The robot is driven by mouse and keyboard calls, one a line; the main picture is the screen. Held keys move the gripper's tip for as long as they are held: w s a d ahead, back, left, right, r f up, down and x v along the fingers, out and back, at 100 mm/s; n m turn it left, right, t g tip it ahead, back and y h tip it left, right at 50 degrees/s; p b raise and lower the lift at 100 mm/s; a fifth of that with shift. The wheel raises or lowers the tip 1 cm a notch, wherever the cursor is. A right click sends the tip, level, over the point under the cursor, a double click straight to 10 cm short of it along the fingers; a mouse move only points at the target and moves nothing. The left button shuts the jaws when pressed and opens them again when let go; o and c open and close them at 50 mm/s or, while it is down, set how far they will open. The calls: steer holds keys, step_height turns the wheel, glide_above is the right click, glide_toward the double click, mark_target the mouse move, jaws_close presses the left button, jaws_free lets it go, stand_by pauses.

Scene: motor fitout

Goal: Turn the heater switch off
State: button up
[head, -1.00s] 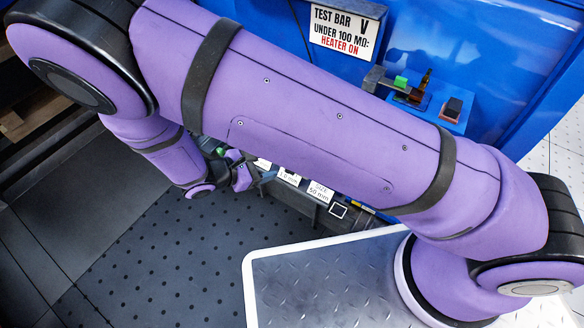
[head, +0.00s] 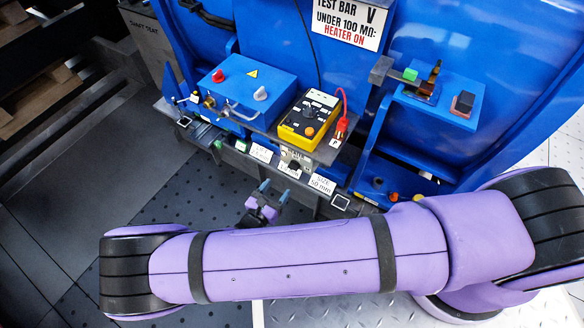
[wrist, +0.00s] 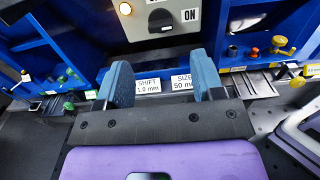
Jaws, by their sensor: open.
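The heater switch (wrist: 161,20) is a black knob on a grey panel (wrist: 140,47), with the word ON at its upper right in the wrist view. In the head view the dark knob (head: 293,165) shows small under a partly hidden heater label, below the yellow meter. My gripper (head: 274,190) is open and empty, in front of and below the switch in the head view. In the wrist view its two blue fingers (wrist: 161,75) stand apart, below the knob in the picture. They look clear of the panel.
A small glowing lamp (wrist: 125,9) sits left of the knob. A yellow meter (head: 309,118) with a red lead and a blue box (head: 248,88) stand on the bench behind. Label cards (head: 321,184) line the front edge. A blue shelf (head: 440,100) stands at right.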

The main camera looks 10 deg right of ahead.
mark_target(292, 169)
steer(key=x, duration=0.9)
steer(key=c, duration=0.9)
